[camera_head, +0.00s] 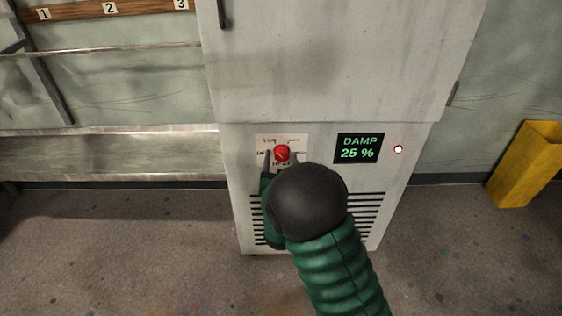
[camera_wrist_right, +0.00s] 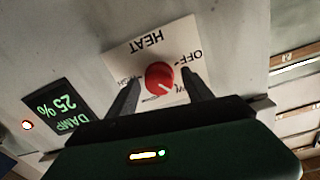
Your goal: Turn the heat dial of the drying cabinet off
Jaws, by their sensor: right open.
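The drying cabinet (camera_head: 330,60) is pale, tall and stained. Its red heat dial (camera_head: 282,152) sits on a white label plate on the lower front panel. In the right wrist view the dial (camera_wrist_right: 159,75) shows on the plate, upside down, with HEAT and OFF readable. I cannot tell which mark the dial points at. My right gripper (camera_wrist_right: 161,78) is open, with one dark finger on each side of the dial; contact is not clear. In the head view my dark wrist and green sleeve hide part of the panel below the dial. My left gripper is not in view.
A display (camera_head: 358,148) reading DAMP 25 % and a lit lamp (camera_head: 398,149) are right of the dial. Vent slots (camera_head: 365,205) lie below. A metal shelf (camera_head: 110,155) stands left, and a yellow bin (camera_head: 525,165) stands right on the floor.

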